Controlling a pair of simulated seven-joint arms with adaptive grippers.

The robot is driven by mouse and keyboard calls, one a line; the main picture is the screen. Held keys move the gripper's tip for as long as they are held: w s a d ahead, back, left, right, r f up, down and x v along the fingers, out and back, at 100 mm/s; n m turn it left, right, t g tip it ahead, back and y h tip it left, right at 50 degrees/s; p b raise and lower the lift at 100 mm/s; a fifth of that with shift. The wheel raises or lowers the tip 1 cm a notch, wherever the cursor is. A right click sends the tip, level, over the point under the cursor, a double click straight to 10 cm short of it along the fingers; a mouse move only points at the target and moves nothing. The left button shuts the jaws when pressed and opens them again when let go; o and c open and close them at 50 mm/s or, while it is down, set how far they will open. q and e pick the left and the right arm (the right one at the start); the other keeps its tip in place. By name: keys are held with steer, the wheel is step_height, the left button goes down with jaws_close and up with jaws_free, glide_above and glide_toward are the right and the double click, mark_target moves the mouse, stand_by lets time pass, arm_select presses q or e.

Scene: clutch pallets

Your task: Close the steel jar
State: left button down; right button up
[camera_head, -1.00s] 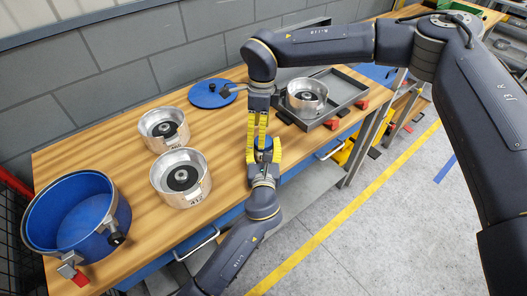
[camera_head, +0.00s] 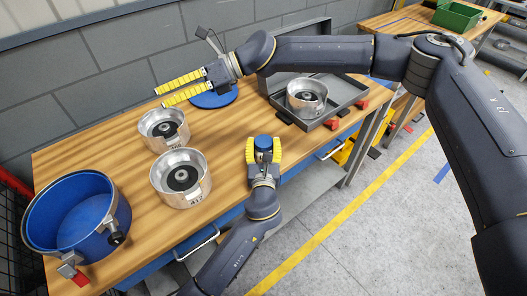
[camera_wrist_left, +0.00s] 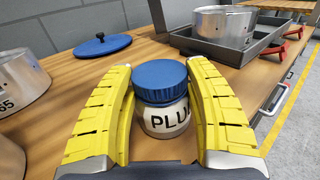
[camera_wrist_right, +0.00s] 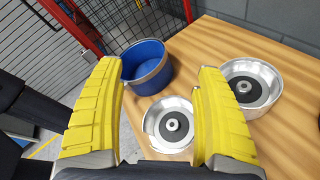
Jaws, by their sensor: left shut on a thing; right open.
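My left gripper (camera_head: 263,150) is shut on a small pale jar (camera_wrist_left: 165,120) marked "PLU". It stays upright between the yellow fingers, near the table's front edge. A ribbed blue cap (camera_wrist_left: 160,80) sits level on the jar's mouth; how tightly it is screwed on cannot be told. The cap also shows in the head view (camera_head: 263,142). My right gripper (camera_head: 181,88) is open and empty, pointing left above the back of the table. In the right wrist view nothing is between its fingers (camera_wrist_right: 160,105).
Two metal cups (camera_head: 163,128) (camera_head: 181,178) stand left of the jar. A blue bucket (camera_head: 76,215) stands at the front left. A flat blue lid (camera_head: 214,99) lies at the back, partly covered by my right gripper. A grey tray (camera_head: 345,98) holds another metal cup (camera_head: 306,97).

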steer(key=w+r+m+t+y, duration=0.1)
steer(key=w+r+m+t, duration=0.1)
steer(key=w+m+t, duration=0.3)
steer(key=w+r+m+t+y, duration=0.1)
steer(key=w+r+t, duration=0.2)
steer(key=w, duration=0.3)
steer(key=w+d+f+m+t+h, duration=0.3)
steer(key=w+d+f+h, duration=0.2)
steer(key=w+f+h, duration=0.15)
steer(key=s+d+f+n+g+h, duration=0.2)
steer(key=s+d+f+n+h, duration=0.1)
steer(key=s+d+f, duration=0.1)
steer(key=s+d+f+n+g+h, duration=0.3)
steer(key=s+d+f, duration=0.1)
steer(key=d, duration=0.2)
steer(key=s+d+f+n+g+h, duration=0.2)
steer(key=s+d+f+n+h, duration=0.1)
steer(key=s+d+f, duration=0.1)
steer(key=shift+s+d+f+g, duration=0.1)
steer(key=shift+d+f+g, duration=0.25)
steer(key=shift+d, duration=0.3)
steer(key=shift+d+n+h, duration=0.45)
steer(key=shift+d+n, duration=0.15)
steer(key=shift+n, duration=0.1)
